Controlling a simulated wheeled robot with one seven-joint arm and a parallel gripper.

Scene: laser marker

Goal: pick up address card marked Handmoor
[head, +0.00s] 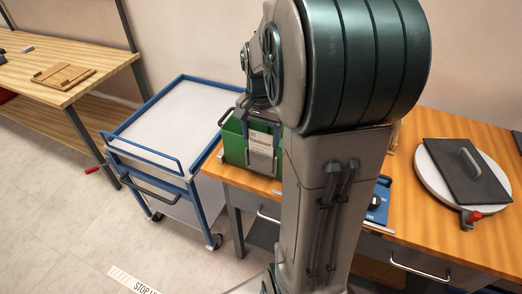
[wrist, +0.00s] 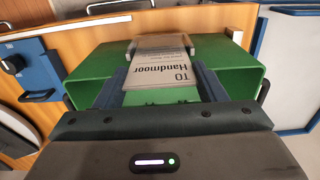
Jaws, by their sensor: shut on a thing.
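The address card (wrist: 162,66) is white with a grey lower band and reads "TO Handmoor" in the wrist view. In the head view the card (head: 261,144) stands upright at the front of a green bin (head: 234,147), with pale bracket edges around its lower part. My gripper (wrist: 162,84) has one finger along each side edge of the card and is shut on it. In the head view my gripper comes from above the bin, and its fingertips are hard to make out. The green bin (wrist: 94,64) also shows behind the card in the wrist view.
The bin stands at the left end of a wooden bench (head: 430,233). A white cart with blue rails (head: 143,151) is close on the left. A round white plate with a dark lidded panel (head: 470,170) lies at right. My arm hides the bench's middle.

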